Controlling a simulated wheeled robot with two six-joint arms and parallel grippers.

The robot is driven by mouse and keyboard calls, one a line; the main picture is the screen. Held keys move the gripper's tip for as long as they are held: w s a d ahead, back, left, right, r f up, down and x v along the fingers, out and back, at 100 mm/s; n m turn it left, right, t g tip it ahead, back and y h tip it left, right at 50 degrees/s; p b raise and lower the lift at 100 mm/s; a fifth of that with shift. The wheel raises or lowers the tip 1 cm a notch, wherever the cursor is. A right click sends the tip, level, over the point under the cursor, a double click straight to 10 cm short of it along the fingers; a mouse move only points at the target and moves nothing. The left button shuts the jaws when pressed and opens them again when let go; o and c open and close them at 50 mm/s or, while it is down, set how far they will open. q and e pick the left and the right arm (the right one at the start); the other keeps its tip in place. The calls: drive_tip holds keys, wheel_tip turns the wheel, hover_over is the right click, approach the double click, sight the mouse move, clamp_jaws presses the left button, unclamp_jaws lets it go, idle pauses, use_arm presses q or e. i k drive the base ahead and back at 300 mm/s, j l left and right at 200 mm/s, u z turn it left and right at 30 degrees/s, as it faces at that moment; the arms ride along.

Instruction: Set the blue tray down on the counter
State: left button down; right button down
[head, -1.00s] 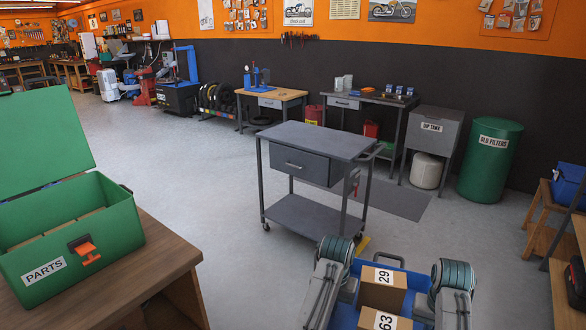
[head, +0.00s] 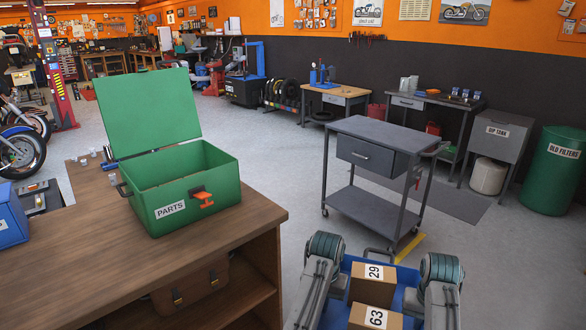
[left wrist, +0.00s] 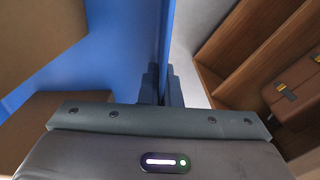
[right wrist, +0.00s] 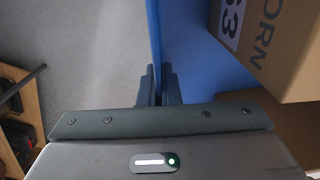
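The blue tray (head: 411,275) is at the bottom of the head view, between my two arms, carrying cardboard boxes (head: 372,284) marked 29 and 63. My left gripper (left wrist: 162,88) is shut on the tray's wall (left wrist: 135,50) in the left wrist view. My right gripper (right wrist: 160,88) is shut on the opposite wall (right wrist: 153,40) in the right wrist view. In the head view the gripper fingers are hidden by the arms. The brown wooden counter (head: 100,270) is at the left, apart from the tray.
A green PARTS box (head: 185,190) stands open on the counter, with a blue object (head: 10,215) at its left end. A brown case (head: 190,287) sits on the shelf below. A grey wheeled cart (head: 375,165) stands ahead. Open floor lies between counter and cart.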

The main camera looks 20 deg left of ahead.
sight(31, 281)
drive_tip(key=k+u, duration=0.1)
drive_tip(key=u, duration=0.35)
drive_tip(key=k+u, duration=0.1)
drive_tip(key=u, duration=0.3)
drive_tip(key=k+u, duration=0.1)
drive_tip(key=u, duration=0.35)
drive_tip(key=k+u, duration=0.1)
drive_tip(key=u, duration=0.35)
